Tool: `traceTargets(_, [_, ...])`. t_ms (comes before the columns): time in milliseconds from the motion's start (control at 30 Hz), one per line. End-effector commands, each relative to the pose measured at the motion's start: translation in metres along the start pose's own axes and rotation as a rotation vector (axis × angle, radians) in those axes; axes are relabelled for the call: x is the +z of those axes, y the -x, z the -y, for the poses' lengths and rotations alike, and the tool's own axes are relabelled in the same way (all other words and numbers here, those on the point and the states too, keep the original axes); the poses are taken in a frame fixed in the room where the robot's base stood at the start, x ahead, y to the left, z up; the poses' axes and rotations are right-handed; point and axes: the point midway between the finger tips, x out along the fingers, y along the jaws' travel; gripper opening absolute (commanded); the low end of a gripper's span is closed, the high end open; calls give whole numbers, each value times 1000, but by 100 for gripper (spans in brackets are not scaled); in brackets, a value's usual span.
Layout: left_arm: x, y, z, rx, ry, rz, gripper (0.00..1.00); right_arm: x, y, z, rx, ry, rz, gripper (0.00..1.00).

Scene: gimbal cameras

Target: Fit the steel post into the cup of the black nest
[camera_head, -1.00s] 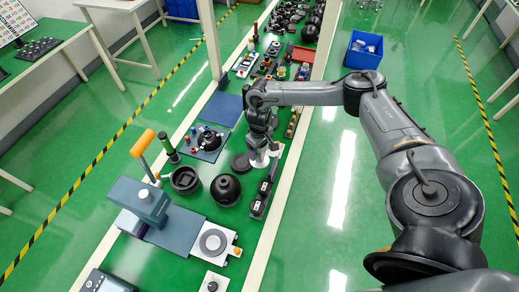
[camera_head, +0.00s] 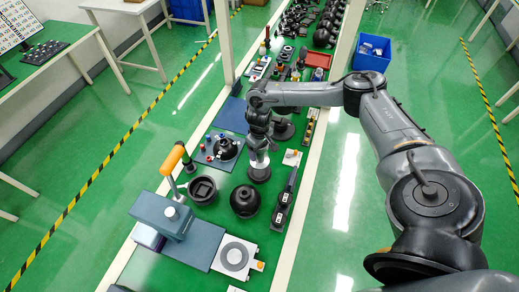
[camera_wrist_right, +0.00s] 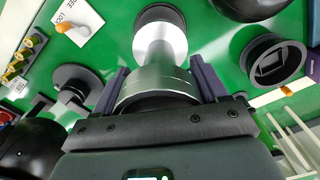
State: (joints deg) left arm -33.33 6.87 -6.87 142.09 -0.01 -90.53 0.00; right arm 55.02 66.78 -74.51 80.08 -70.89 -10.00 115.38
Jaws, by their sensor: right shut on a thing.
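My right gripper (camera_head: 258,146) is shut on the steel post (camera_head: 258,159). In the right wrist view, its fingers (camera_wrist_right: 160,85) clasp both sides of the wide silver body (camera_wrist_right: 160,76). A low round black piece, apparently the black nest (camera_head: 260,175), lies directly beneath the post. Its dark rim shows past the post's end in the wrist view (camera_wrist_right: 160,13). The post hides its cup, and I cannot tell whether the end is inside or just above. My left gripper is not in view.
An orange-handled press (camera_head: 165,215) is front left. A black rail (camera_head: 285,203) lies right. A blue bin (camera_head: 370,52) sits beyond the table's right edge.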

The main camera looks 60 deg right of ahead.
Motion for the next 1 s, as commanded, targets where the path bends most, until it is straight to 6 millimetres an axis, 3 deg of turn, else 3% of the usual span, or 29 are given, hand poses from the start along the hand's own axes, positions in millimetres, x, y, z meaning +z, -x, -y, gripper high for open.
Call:
traceTargets(300, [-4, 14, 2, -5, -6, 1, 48, 0, 4, 0, 0, 6, -1, 0])
traceTargets(600, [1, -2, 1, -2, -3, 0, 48, -1, -26, 0, 0, 6, -3, 0])
traceTargets(1000, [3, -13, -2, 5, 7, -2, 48, -1, -51, 1, -1, 6, -4, 0])
